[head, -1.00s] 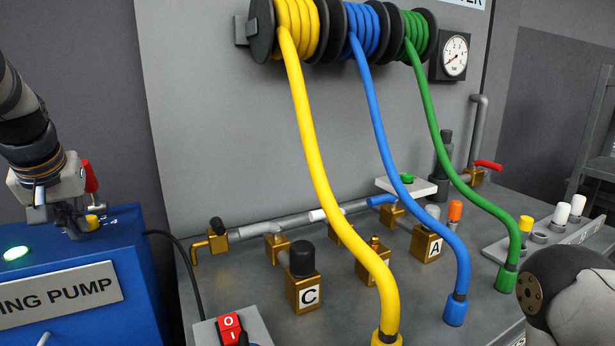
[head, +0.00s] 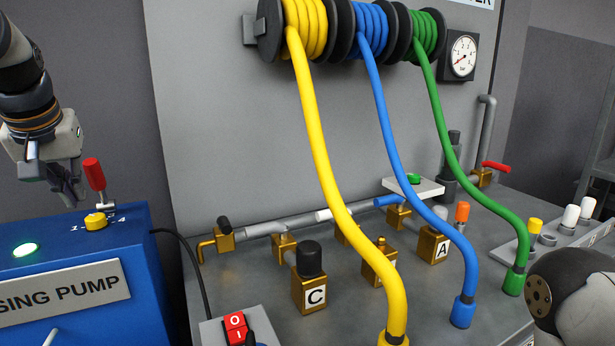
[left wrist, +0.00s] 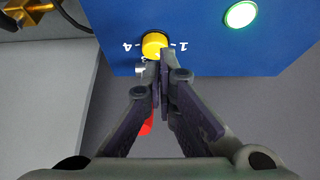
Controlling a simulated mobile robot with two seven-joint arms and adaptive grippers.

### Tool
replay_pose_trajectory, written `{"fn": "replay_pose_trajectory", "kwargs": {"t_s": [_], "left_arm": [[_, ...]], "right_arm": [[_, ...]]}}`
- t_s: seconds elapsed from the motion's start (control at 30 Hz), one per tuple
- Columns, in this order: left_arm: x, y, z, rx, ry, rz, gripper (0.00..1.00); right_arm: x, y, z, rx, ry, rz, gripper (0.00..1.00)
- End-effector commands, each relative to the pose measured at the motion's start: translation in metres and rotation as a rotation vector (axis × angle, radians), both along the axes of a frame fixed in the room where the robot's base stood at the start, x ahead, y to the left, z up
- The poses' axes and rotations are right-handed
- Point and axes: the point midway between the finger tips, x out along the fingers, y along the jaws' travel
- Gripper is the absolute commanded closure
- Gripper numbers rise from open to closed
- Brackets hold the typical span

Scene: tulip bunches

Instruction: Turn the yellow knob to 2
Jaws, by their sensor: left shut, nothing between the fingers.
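The yellow knob (head: 95,221) sits on top of the blue pump box (head: 140,250), with white marks around it. In the left wrist view the knob (left wrist: 154,43) lies just beyond my fingertips, with a 4 to its left and a 1 to its right. I cannot read which number it points to. My left gripper (head: 76,200) is shut and empty, beside and a little above the knob, apart from it in the head view. In the left wrist view its fingers (left wrist: 166,58) overlap the knob's lower edge and hide part of the dial. My right gripper is out of view.
A red-handled lever (head: 94,175) stands close behind the knob. A green lamp (head: 26,249) glows on the box. Yellow (head: 318,150), blue (head: 386,130) and green hoses (head: 447,130) hang over brass valves to the right. A red switch (head: 236,328) is at front.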

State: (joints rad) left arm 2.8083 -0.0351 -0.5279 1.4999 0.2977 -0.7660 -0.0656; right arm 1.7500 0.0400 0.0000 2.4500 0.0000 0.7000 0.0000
Motion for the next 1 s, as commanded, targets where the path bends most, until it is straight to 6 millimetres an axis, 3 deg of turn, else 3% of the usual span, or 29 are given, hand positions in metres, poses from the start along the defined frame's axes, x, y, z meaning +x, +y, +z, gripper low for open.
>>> {"fn": "replay_pose_trajectory", "kwargs": {"t_s": [0.27,0.7,1.0], "left_arm": [[0.007,-0.009,0.009,0.003,0.002,0.0,1.0],[0.007,-0.01,-0.05,-0.002,0.001,0.0,1.0],[0.007,-0.009,-0.061,0.0,-0.001,0.0,1.0]], "right_arm": [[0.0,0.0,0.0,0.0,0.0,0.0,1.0],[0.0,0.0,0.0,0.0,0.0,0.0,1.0],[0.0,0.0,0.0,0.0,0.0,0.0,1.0]]}}
